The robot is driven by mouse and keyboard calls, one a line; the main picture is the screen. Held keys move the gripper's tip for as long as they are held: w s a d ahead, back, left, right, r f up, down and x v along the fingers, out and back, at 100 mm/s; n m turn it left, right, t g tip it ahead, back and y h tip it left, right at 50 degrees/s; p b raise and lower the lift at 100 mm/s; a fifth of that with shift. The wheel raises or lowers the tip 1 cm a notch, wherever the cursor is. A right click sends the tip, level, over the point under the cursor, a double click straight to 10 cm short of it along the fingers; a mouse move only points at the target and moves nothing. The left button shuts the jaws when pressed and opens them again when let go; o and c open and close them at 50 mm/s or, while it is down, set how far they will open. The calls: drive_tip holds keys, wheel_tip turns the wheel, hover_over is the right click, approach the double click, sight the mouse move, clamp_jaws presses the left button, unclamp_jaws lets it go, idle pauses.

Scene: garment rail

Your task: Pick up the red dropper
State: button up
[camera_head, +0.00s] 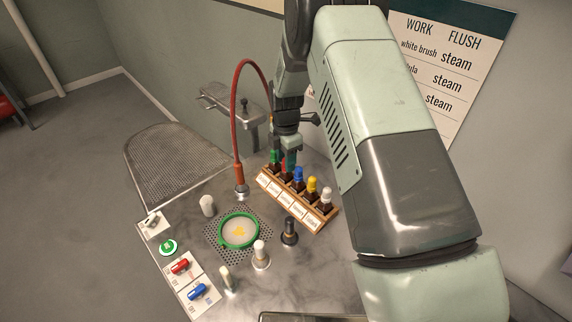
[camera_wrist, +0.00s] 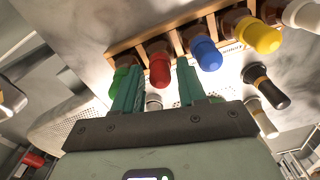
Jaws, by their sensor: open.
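The red dropper (camera_wrist: 159,70) stands in a wooden rack (camera_wrist: 180,21) between the green dropper (camera_wrist: 120,72) and the blue dropper (camera_wrist: 206,55) in the wrist view. My gripper (camera_wrist: 156,72) is open, with one teal finger on each side of the red cap. The left finger overlaps the green cap in the picture, and the right finger lies between red and blue. I cannot tell whether either finger touches the red cap. In the head view my gripper (camera_head: 286,150) is over the rack's far-left part and mostly hides the red dropper.
Yellow (camera_head: 312,185) and white (camera_head: 326,196) droppers fill the rack's right end. A red curved hose (camera_head: 235,110) rises close left of my gripper. A green-rimmed dish (camera_head: 239,231) and several brushes stand in front. Small cards lie at the table's left edge.

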drive_tip(key=shift+f, duration=0.65)
clamp_jaws()
drive_tip(key=shift+r, duration=5.05)
